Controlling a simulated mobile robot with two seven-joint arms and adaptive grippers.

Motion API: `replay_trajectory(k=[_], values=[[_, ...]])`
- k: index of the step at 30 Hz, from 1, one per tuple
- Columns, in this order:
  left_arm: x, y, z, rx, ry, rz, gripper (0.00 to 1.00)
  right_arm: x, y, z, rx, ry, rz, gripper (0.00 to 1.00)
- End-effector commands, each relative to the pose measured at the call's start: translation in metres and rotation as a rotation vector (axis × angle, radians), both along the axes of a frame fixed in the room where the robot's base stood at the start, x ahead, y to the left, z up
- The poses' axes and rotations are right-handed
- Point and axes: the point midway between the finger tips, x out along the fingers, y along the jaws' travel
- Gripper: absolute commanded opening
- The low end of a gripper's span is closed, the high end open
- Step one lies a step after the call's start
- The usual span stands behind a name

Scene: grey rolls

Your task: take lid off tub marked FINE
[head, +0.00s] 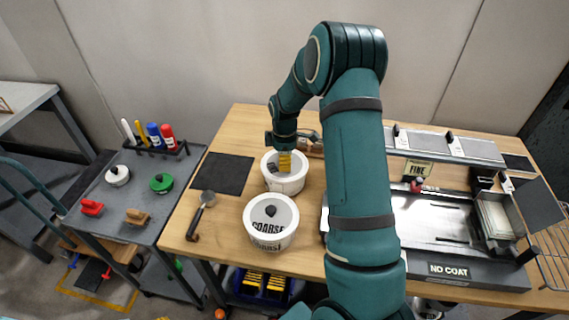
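A white tub (285,183) stands on the wooden table, with its front face showing no readable mark. My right gripper (287,165) points down over this tub, its fingertips at or inside the rim. Its fingers and a yellow part cover much of the tub's top, so I cannot tell whether a lid is there or whether the fingers hold anything. My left gripper is not in view.
A dark mat (222,173) and a ladle-like tool (205,203) lie left of the tubs. A grey cart (135,235) with small items stands farther left. A machine marked NO COAT (449,270) fills the table's right side. My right arm crosses the middle.

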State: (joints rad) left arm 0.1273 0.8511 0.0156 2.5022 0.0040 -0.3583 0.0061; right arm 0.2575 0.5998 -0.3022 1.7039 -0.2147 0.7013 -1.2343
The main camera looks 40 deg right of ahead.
Motion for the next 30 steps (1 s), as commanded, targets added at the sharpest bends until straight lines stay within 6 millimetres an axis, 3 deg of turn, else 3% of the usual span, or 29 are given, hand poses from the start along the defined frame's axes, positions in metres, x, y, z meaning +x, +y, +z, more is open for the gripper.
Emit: replay_trajectory(k=[1, 3, 17, 30], values=[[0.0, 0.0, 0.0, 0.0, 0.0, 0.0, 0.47, 0.0, 0.0, 0.0, 0.0, 0.0, 0.0, 0.15], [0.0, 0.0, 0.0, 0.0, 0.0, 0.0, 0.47, 0.0, 0.0, 0.0, 0.0, 0.0, 0.0, 0.0], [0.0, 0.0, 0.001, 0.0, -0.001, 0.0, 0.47, 0.001, 0.0, 0.007, -0.001, -0.003, 0.0, 0.0], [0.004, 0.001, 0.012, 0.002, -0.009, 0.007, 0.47, 0.001, 0.0, 0.084, -0.001, -0.003, 0.0, 0.0]])
